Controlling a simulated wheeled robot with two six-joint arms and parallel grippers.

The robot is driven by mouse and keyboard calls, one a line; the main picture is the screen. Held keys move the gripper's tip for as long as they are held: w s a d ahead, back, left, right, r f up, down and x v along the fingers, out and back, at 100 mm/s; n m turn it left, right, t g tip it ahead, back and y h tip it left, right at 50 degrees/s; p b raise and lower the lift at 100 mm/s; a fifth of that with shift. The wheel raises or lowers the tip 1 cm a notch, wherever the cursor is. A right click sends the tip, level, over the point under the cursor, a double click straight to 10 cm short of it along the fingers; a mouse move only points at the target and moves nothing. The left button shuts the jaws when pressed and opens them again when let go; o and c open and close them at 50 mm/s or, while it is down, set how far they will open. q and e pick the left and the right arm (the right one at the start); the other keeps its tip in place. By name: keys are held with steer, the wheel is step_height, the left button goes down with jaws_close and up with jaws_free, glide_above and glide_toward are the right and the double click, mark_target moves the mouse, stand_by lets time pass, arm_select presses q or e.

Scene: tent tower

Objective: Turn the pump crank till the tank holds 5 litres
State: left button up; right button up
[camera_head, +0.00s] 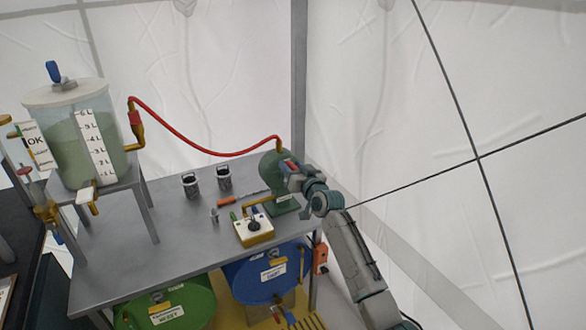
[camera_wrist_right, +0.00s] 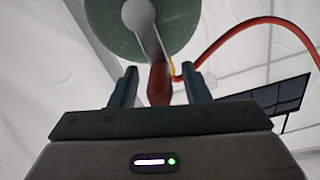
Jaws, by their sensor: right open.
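The clear tank (camera_head: 68,150) stands on a raised stand at the left, with a white litre scale (camera_head: 97,145) on its front. It holds greenish liquid, but I cannot read its exact level. The green pump (camera_head: 270,168) stands at the table's right end. In the right wrist view the pump's round body (camera_wrist_right: 105,25) carries a grey crank arm (camera_wrist_right: 146,25) with a red-brown handle (camera_wrist_right: 159,85). My right gripper (camera_wrist_right: 159,84) is open, its fingers on either side of the handle with gaps showing. In the head view my right gripper (camera_head: 291,172) partly hides the crank.
A red hose (camera_head: 195,138) runs from tank to pump above the grey table (camera_head: 170,225). Two dark cups (camera_head: 190,185) and a yellow-and-white control box (camera_head: 254,229) stand on it. Green (camera_head: 165,308) and blue (camera_head: 265,275) drums sit below. White tent walls surround it.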

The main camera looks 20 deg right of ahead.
jaws_close()
steer(key=shift+d+m, duration=0.15)
steer(key=shift+m, duration=0.15)
